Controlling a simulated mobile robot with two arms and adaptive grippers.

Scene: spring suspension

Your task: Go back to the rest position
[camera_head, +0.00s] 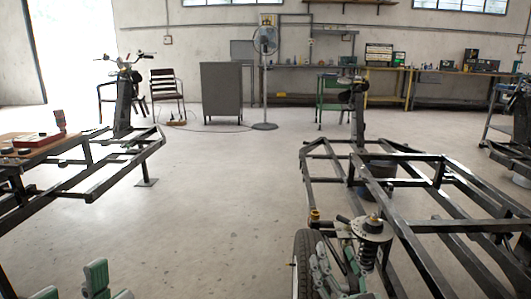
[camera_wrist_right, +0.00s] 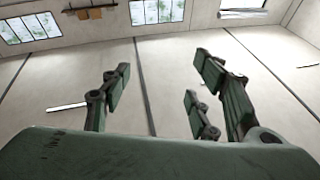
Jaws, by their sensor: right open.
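In the head view a dark coil spring (camera_head: 368,254) with a round metal top plate (camera_head: 373,227) stands upright beside the wheel (camera_head: 303,262), at the near end of the right frame. My right gripper (camera_head: 322,262) shows just left of the spring, overlapping it in the picture; I cannot tell whether they touch. The right wrist view shows its fingers (camera_wrist_right: 165,100) spread apart with nothing between them, facing the wall and windows. My left gripper (camera_head: 92,280) is at the bottom left edge, mostly cut off, with only some green finger parts showing.
A dark metal frame (camera_head: 430,222) fills the right side. Another frame (camera_head: 115,165) and a table (camera_head: 30,147) with a red box (camera_head: 38,140) stand at left. The floor (camera_head: 225,215) between them is clear. A fan (camera_head: 265,45), a cabinet (camera_head: 222,92) and workbenches stand at the back.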

